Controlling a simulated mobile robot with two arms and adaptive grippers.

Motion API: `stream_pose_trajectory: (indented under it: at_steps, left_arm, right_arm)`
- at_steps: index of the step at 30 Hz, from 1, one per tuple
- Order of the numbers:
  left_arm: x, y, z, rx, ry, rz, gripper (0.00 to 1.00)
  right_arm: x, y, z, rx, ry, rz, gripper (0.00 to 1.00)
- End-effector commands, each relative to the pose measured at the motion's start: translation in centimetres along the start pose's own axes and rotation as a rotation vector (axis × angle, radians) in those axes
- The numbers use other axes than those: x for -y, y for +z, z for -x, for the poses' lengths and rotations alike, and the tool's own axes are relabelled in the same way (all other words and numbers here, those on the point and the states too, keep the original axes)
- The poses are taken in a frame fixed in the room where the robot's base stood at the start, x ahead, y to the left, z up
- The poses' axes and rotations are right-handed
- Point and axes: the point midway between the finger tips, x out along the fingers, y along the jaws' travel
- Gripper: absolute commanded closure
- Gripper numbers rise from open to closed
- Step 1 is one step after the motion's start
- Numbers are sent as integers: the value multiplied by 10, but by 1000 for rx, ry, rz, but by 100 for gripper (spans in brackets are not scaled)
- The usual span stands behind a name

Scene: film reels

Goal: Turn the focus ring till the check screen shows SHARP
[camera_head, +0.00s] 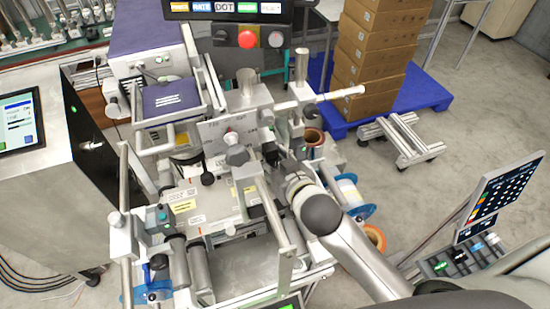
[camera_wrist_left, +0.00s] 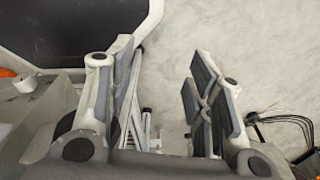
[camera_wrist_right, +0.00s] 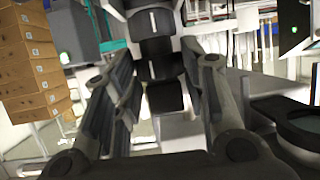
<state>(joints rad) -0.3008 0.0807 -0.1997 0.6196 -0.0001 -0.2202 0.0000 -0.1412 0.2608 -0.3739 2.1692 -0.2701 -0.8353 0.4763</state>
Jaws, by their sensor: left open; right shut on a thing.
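The focus ring (camera_wrist_right: 165,98) is a dark ring on a stepped black barrel, between the fingers of my right gripper (camera_wrist_right: 160,75) in the right wrist view. The right gripper is shut on it. In the head view my right gripper (camera_head: 283,168) reaches the middle of the machine, and its fingers hide most of the ring. A screen with a dot grid and colour patches (camera_head: 500,196) stands at the right; I cannot read SHARP on it and cannot tell whether it is the check screen. My left gripper (camera_wrist_left: 160,95) is open and empty; the head view does not show it.
The film machine (camera_head: 215,190) has upright posts and rollers around my right arm. A lit touch screen (camera_head: 18,120) is at the left. Cardboard boxes (camera_head: 375,45) stand on a blue pallet (camera_head: 425,92) behind.

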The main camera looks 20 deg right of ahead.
Motion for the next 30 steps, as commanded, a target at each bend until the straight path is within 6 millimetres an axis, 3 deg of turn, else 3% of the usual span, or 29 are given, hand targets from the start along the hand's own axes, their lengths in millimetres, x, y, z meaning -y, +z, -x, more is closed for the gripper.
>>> stream_pose_trajectory:
  at_steps: [15,16,20,30]
  left_arm:
    - [0,-1,1,-2,0,0,52]
    - [0,-1,1,-2,0,0,52]
    - [0,-2,1,-2,0,0,52]
    - [0,-2,1,-3,1,1,52]
  right_arm:
    - [1,-1,1,0,36,-17,85]
    - [1,-1,1,0,36,-17,57]
    - [1,-1,1,1,36,-16,40]
    - [1,0,2,2,36,-16,39]
